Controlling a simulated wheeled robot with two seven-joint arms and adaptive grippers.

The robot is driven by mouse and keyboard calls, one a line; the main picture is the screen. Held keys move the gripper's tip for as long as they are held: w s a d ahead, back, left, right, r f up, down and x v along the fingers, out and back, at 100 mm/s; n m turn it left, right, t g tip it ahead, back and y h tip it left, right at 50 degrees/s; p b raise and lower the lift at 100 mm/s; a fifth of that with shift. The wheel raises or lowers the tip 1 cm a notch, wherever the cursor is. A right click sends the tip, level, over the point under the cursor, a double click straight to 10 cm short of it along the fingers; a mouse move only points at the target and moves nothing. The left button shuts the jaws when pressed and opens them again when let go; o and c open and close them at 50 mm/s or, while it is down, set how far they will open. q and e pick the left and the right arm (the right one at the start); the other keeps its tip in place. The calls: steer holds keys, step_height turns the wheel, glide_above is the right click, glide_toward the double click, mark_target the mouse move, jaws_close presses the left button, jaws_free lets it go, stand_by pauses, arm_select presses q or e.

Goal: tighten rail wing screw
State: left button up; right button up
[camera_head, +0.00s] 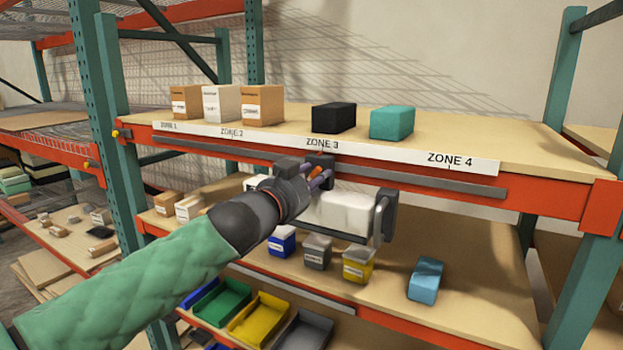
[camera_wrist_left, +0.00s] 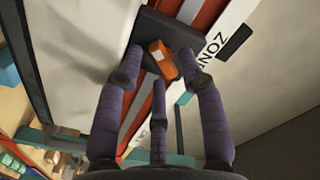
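The orange wing screw (camera_head: 315,172) sits on a dark clamp bracket (camera_head: 322,160) at the shelf's front rail, below the zone label strip. In the left wrist view the orange screw (camera_wrist_left: 162,60) shows against the dark bracket (camera_wrist_left: 172,35). My left gripper (camera_head: 313,177) is at the screw, its purple fingers spread. In the wrist view two fingers (camera_wrist_left: 161,68) stand on either side of the screw and a third is below it. I see a gap around the screw; contact is not clear. A white box-shaped unit (camera_head: 345,211) hangs beside the bracket. My right gripper is not in view.
A second dark bracket (camera_head: 388,215) holds the white unit's right end. Boxes, a black block (camera_head: 333,117) and a teal block (camera_head: 392,122) stand on the upper shelf. Small bins and a blue box (camera_head: 425,278) stand on the shelf below.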

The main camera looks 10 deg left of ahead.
arm_select(q)
steer(key=shift+n, duration=0.3)
steer(key=n, duration=0.4)
steer(key=n+p, duration=0.1)
steer(key=n, duration=0.1)
steer(key=shift+r, duration=0.25)
steer(key=v, duration=1.1)
steer(key=w+f+n+g+b, duration=0.2)
steer(key=w+f+n+b, duration=0.3)
steer(key=f, duration=1.1)
steer(key=w+a+f+n+g+y+b, duration=0.1)
steer(key=w+f+n+g+b, duration=0.2)
steer(key=f, duration=1.4)
steer(key=shift+w+f+n+y+b, duration=0.3)
steer(key=shift+w+n+b, duration=1.25)
steer(key=shift+w+n, duration=0.9)
steer(key=shift+s+a+n, duration=0.1)
steer(key=shift+s+n, duration=0.15)
steer(key=shift+s, duration=0.05)
